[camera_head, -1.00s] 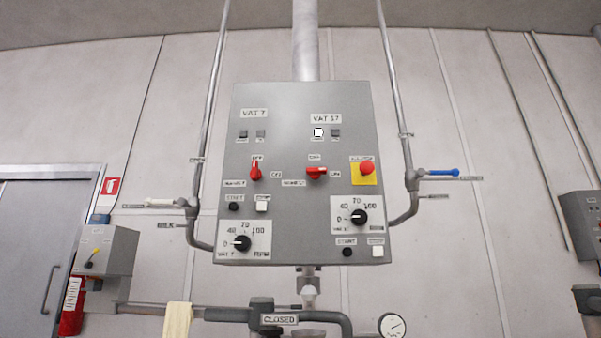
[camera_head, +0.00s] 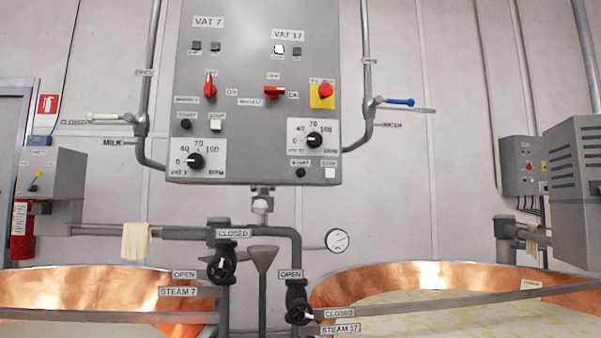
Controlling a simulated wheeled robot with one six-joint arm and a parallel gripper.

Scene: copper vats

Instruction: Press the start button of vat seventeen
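The grey control panel (camera_head: 258,110) hangs in the upper middle of the view, with a VAT 7 side on the left and a VAT 17 side on the right. The vat 17 start button (camera_head: 300,173) is a small black round button at the lower right of the panel, under the vat 17 speed dial (camera_head: 314,140). A white square button (camera_head: 330,173) sits just right of it. The red vat 17 switch (camera_head: 274,92) points sideways toward ON, and the white lamp (camera_head: 279,49) above it is lit. My gripper is not in view.
Two copper vats stand below, the left one (camera_head: 60,288) and the right one (camera_head: 450,279), with rails before them. Steam valves (camera_head: 222,268) and pipes rise between them. A red emergency button (camera_head: 325,91) on yellow is close above the vat 17 dial. A grey box (camera_head: 576,190) is at right.

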